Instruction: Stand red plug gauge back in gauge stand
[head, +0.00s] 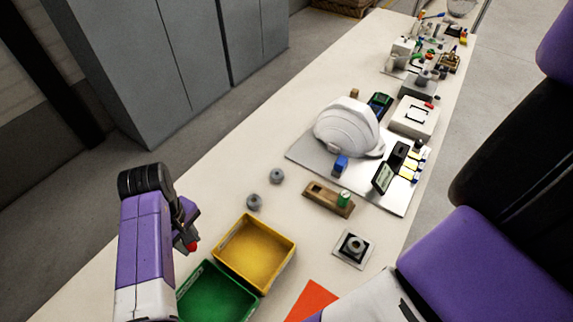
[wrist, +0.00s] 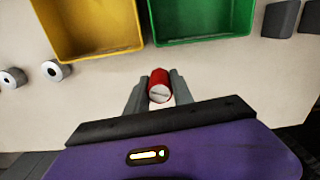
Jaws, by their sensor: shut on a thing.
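The red plug gauge (wrist: 160,86) is a short red cylinder with a pale slotted end face. In the wrist view my gripper (wrist: 158,94) is shut on it, with a finger on each side. In the head view only a red bit of the gauge (head: 192,247) shows below my gripper (head: 188,236), left of the yellow bin. The gauge stand (head: 317,199) is a brown wooden block right of the yellow bin, well away from my gripper. A green plug gauge (head: 344,198) stands at its right end; a dark opening shows at its left end.
A yellow bin (head: 290,247) and a green bin (head: 207,267) stand near my gripper. Behind the stand, a white helmet shell (head: 345,128) sits on a metal plate (head: 305,150).

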